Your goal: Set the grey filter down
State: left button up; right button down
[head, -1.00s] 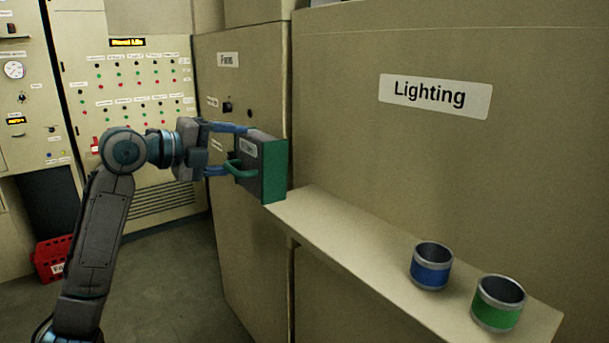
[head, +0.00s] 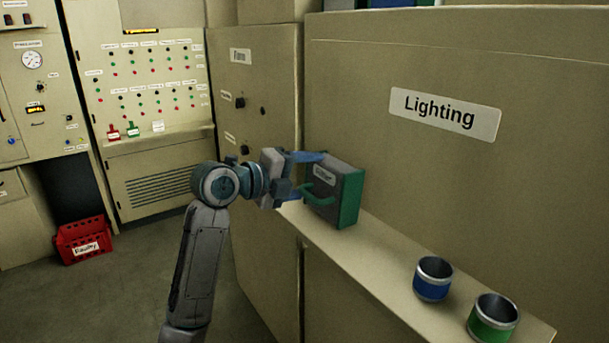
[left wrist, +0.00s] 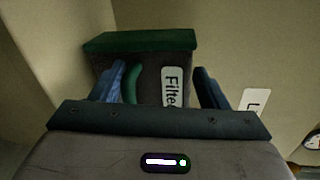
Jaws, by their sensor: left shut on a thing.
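The grey filter (head: 325,188) is a box with a green back edge, a green handle and a white label. It is upright at the left end of the shelf; I cannot tell whether its base touches the surface. My left gripper (head: 312,176) is shut on the filter, coming from the left with blue fingers on either side of its handle. My right gripper is not in view.
The narrow shelf (head: 385,275) runs along the "Lighting" cabinet (head: 370,130). A blue-banded cup (head: 432,281) and a green-banded cup (head: 491,318) stand at its right end. The shelf between filter and cups is clear. A red crate (head: 82,240) is on the floor at left.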

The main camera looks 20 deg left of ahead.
pick_arm(q)
jog(key=shift+f, duration=0.6)
jog(key=o, duration=1.1)
jog(key=b+v, duration=0.4)
jog(key=v, duration=0.8)
